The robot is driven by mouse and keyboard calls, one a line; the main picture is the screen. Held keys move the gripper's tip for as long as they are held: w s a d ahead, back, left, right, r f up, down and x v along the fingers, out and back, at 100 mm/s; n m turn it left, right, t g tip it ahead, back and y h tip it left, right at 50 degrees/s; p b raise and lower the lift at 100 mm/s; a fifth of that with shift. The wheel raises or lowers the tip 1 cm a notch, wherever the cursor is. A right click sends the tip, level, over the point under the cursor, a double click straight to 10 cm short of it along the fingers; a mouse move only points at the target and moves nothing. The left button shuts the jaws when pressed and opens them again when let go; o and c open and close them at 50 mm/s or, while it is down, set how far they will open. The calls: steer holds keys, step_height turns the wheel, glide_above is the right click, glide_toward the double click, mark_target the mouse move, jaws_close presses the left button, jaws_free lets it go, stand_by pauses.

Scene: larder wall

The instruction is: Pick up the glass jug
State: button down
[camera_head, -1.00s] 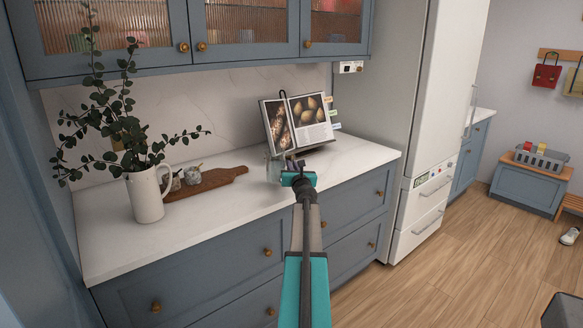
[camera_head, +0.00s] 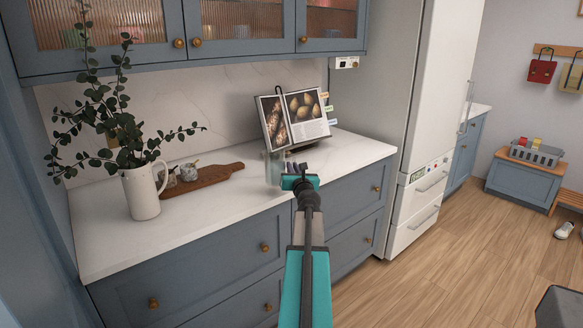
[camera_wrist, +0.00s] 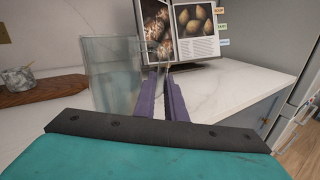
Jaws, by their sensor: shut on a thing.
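The clear glass jug (camera_head: 274,168) is at the front right part of the white counter, in front of the open cookbook. In the wrist view the jug (camera_wrist: 112,75) stands upright, left of my purple fingers. My gripper (camera_head: 298,170) is at the jug's right side. In the wrist view its fingers (camera_wrist: 162,95) are close together and shut on the jug, at its handle side. The handle is thin and hard to make out between the fingers. The jug's base is partly hidden by my gripper body, and I cannot tell whether it touches the counter.
The cookbook (camera_head: 292,118) stands behind the jug. A wooden board (camera_head: 205,178) with small pots lies to the left, beside a white pitcher (camera_head: 141,192) of leafy stems. Wall cabinets (camera_head: 250,32) hang above. A tall fridge (camera_head: 432,90) stands right. Counter between board and jug is clear.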

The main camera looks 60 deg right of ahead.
steer(key=v, duration=0.7)
steer(key=shift+s+r, duration=0.15)
steer(key=shift+r, duration=0.25)
steer(key=shift+s, duration=0.25)
stand_by(1.2)
